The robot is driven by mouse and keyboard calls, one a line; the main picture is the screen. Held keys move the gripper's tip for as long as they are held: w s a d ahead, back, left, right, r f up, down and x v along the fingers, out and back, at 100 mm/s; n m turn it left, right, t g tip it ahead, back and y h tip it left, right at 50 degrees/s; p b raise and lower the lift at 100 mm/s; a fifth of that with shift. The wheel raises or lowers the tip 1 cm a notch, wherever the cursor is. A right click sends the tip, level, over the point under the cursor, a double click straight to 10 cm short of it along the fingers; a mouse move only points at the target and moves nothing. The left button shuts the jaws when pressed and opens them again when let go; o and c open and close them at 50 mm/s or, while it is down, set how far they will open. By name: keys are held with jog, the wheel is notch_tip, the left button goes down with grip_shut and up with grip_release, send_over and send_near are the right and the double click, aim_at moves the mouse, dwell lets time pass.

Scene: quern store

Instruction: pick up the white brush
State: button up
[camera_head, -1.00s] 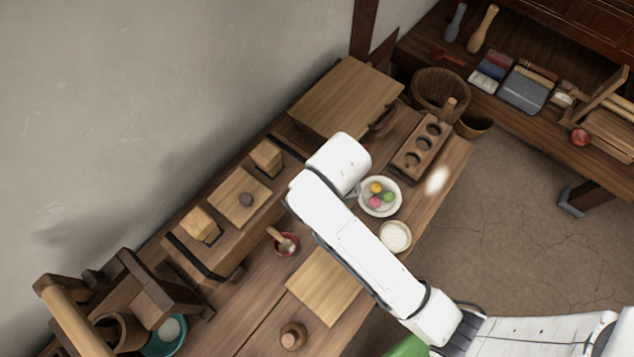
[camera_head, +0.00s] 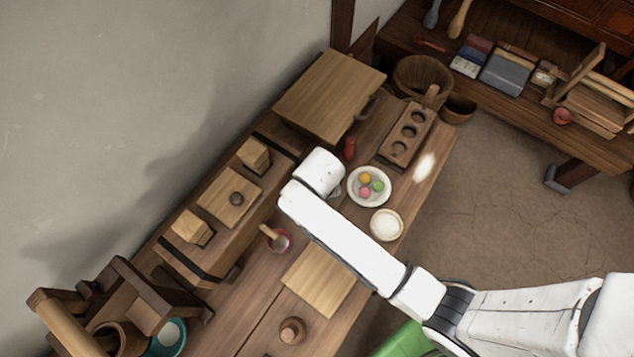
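My gripper (camera_head: 337,191) shows only as a small grey part under my white wrist, just left of the plate with coloured balls. The wrist hides its fingers, so I cannot see whether they are open or shut, or whether they hold anything.
Floor (camera_head: 490,205) is clear at right.

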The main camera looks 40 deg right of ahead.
jog(key=shift+c, duration=0.4)
jog(key=c, duration=1)
jog(key=shift+r, duration=0.1)
notch_tip(320, 180, up, 10)
jog(key=shift+f, duration=0.1)
